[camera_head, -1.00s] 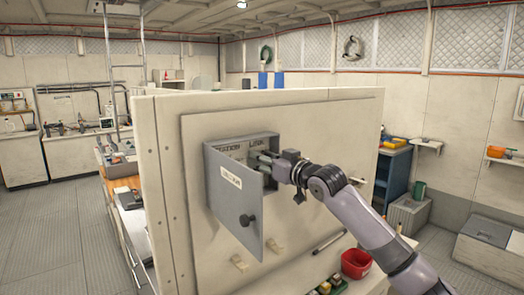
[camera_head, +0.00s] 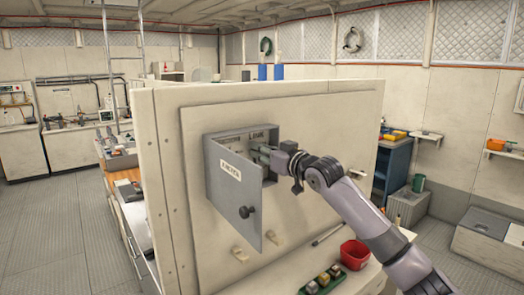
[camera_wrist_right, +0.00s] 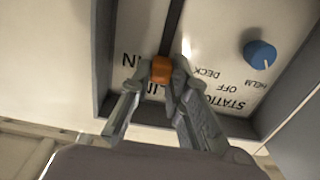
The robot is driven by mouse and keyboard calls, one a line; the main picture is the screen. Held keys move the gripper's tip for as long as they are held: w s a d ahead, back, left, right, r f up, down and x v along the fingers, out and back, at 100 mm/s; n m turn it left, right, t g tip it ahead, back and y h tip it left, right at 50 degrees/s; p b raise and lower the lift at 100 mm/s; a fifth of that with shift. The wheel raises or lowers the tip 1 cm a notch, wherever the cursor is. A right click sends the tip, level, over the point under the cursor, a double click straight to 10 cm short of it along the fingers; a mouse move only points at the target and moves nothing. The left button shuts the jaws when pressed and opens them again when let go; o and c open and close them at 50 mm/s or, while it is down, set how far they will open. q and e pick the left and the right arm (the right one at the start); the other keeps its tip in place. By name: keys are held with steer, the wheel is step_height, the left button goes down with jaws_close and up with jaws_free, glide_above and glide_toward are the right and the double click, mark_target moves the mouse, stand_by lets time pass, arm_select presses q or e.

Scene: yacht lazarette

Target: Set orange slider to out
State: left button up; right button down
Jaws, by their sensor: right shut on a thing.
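A small orange slider (camera_wrist_right: 162,70) sits at one end of a dark slot in a pale panel, beside the printed word IN, in the right wrist view. My right gripper (camera_wrist_right: 160,82) is shut on the slider, one finger on each side. In the head view my right gripper (camera_head: 264,153) reaches into a grey wall box (camera_head: 213,150) past its open door (camera_head: 236,198). The slider itself is hidden there. The far end of the slot runs out of the wrist view. My left gripper is not in view.
A blue knob (camera_wrist_right: 260,54) stands on the same panel, near the words HELM, OFF and DECK. The box door stands open on the left of my gripper. A red bin (camera_head: 355,254) and a green tray (camera_head: 324,279) are below the box.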

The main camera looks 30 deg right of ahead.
stand_by(0.5)
step_height(320, 180, down, 8)
steer(key=b, duration=0.3)
steer(key=shift+r+b, duration=0.2)
steer(key=shift+b, duration=0.1)
steer(key=shift+f, duration=0.1)
steer(key=c, duration=1.9)
jaws_free()
steer(key=o, duration=0.4)
steer(key=shift+s, duration=0.1)
